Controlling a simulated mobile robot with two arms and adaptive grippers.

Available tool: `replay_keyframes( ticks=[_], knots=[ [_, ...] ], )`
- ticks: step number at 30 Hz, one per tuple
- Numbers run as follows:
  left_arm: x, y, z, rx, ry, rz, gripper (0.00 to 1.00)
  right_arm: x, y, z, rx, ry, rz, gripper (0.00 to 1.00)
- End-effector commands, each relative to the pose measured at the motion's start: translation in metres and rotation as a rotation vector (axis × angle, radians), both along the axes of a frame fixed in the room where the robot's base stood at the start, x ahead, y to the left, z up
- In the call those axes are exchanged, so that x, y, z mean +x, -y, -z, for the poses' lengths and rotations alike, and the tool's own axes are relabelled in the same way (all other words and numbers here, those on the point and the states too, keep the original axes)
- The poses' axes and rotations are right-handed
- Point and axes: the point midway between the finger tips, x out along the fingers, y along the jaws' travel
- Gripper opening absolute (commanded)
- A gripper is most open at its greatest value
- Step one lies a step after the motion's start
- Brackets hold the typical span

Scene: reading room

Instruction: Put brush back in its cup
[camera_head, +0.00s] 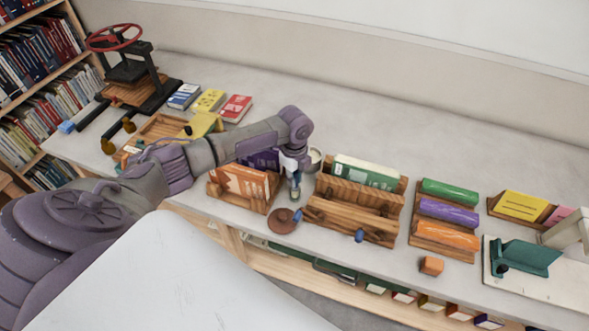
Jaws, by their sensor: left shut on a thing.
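My left gripper (292,165) reaches in from the left and points down over the counter, between two wooden racks. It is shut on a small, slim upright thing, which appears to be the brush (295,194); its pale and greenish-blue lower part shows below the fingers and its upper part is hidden. A light round cup (314,158) stands just behind and to the right of the gripper, partly covered by it. I cannot see inside the cup clearly. The brush is apart from the cup, on its near side. My right gripper is not in view.
A wooden rack with an orange book (240,183) stands left of the gripper; a rack with a green book (365,172) stands right. A brown round object (282,221) lies in front. Rolls (450,214) and a book press (130,65) stand farther off. The counter's back is clear.

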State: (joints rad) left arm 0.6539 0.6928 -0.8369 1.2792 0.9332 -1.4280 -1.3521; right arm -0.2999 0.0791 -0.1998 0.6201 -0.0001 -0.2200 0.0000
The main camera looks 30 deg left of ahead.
Motion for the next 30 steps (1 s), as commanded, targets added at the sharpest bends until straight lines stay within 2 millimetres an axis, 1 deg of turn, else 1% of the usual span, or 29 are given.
replay_keyframes(
  ticks=[14, 15, 17, 18, 20, 30],
  knots=[
    [0.0, 0.0001, 0.004, 0.0, 0.0, 0.0, 0.0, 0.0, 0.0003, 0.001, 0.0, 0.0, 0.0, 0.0],
    [0.0, 0.0001, 0.004, 0.0, 0.0, 0.0, 0.21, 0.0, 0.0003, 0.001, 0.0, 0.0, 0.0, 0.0],
    [0.0, 0.0001, 0.0039, 0.0, 0.0, 0.0, 0.31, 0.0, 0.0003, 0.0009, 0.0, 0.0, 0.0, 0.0],
    [0.0, 0.0, 0.0039, 0.0, 0.0, 0.0, 0.38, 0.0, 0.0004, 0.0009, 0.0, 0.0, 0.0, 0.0],
    [0.0, 0.0, 0.0038, 0.0, 0.0, 0.0, 0.47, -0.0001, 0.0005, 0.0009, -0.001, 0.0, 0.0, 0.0],
    [0.0, 0.0, 0.0019, 0.0, 0.0, 0.0, 0.47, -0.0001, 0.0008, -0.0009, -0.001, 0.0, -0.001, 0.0]
  ],
)
